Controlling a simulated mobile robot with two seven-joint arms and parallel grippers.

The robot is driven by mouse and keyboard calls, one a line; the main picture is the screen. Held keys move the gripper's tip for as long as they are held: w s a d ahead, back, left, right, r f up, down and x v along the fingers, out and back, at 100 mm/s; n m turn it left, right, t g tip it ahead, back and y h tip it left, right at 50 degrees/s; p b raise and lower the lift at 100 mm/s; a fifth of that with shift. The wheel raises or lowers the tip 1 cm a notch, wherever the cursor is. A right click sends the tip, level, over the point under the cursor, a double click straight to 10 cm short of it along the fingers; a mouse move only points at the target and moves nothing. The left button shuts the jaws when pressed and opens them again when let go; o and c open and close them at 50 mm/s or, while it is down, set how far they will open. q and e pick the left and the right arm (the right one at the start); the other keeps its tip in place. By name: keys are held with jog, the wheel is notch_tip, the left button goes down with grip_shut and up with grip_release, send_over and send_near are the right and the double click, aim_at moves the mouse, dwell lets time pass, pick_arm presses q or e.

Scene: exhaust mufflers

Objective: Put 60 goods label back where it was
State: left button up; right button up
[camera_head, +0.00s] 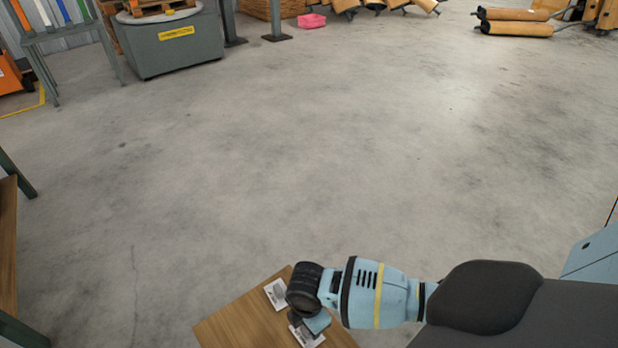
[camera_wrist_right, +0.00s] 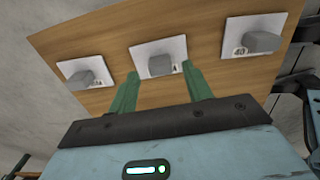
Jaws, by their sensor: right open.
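A wooden board (camera_head: 240,326) carries white labels, two of them showing in the head view. In the right wrist view the board (camera_wrist_right: 210,20) has three white cards in a row, each with a grey block: a left one (camera_wrist_right: 70,67), a middle one (camera_wrist_right: 148,51) and a right one (camera_wrist_right: 232,50) marked what looks like 40. I cannot read a 60 on any of them. My right gripper (camera_wrist_right: 160,76) is open, its green fingertips on either side of the middle card's grey block (camera_wrist_right: 161,65). Whether they touch it I cannot tell. My left gripper is out of view.
A wooden-topped table edge (camera_head: 8,240) stands at the left. A grey-green bin (camera_head: 175,45) and a rack are at the back left. Mufflers (camera_head: 515,28) lie at the back right, with a pink item (camera_head: 311,21) near the back middle. The middle floor is clear.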

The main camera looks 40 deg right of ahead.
notch_tip(320, 180, up, 9)
jog(key=p, duration=0.3)
jog(key=shift+f, duration=0.1)
